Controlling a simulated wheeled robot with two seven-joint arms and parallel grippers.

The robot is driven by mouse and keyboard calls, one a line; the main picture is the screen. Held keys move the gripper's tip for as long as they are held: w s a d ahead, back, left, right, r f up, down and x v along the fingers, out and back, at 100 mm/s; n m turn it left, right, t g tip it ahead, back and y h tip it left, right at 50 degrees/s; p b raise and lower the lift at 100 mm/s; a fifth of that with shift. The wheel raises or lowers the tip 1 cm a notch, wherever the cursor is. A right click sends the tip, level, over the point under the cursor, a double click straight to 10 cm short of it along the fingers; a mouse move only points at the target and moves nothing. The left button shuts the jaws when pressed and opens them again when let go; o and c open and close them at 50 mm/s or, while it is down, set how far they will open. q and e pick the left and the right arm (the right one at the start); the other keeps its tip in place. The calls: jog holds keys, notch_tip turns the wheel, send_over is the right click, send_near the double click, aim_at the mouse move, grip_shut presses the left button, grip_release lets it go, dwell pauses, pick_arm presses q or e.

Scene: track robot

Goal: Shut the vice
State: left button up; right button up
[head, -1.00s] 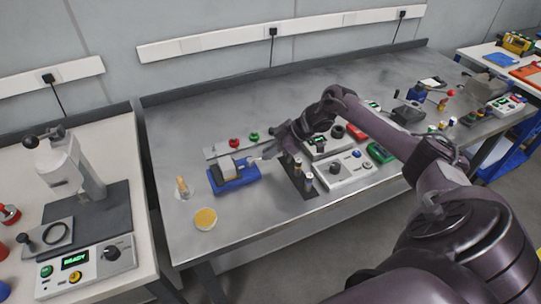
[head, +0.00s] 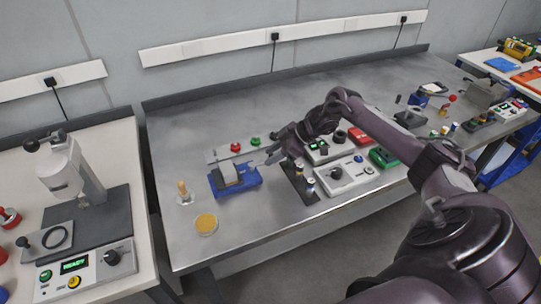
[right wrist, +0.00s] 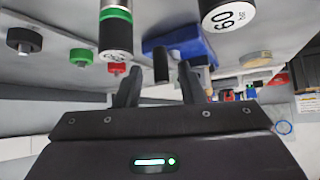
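The vice (head: 236,183) has a blue base and grey jaws and sits on the metal bench, left of my right gripper (head: 267,160). From the head view I cannot tell how wide its jaws stand. In the right wrist view its blue body (right wrist: 190,42) lies beyond the fingers. A dark upright bar (right wrist: 160,64), perhaps the vice's handle, shows between the two fingertips, with a gap on each side. My right gripper (right wrist: 158,78) is open in that view. My left gripper does not show.
Several dark cylinders, one by the gripper (head: 309,186), stand on a dark plate. Red (head: 235,147) and green (head: 256,141) knobs lie behind the vice. A yellow dish (head: 206,223) and a small wooden-handled tool (head: 183,192) stand left. The bench front is clear.

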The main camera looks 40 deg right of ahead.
jog(key=b+v, duration=0.1)
jog(key=v, duration=0.5)
jog(key=shift+d+r, duration=0.2)
jog(key=shift+r, duration=0.1)
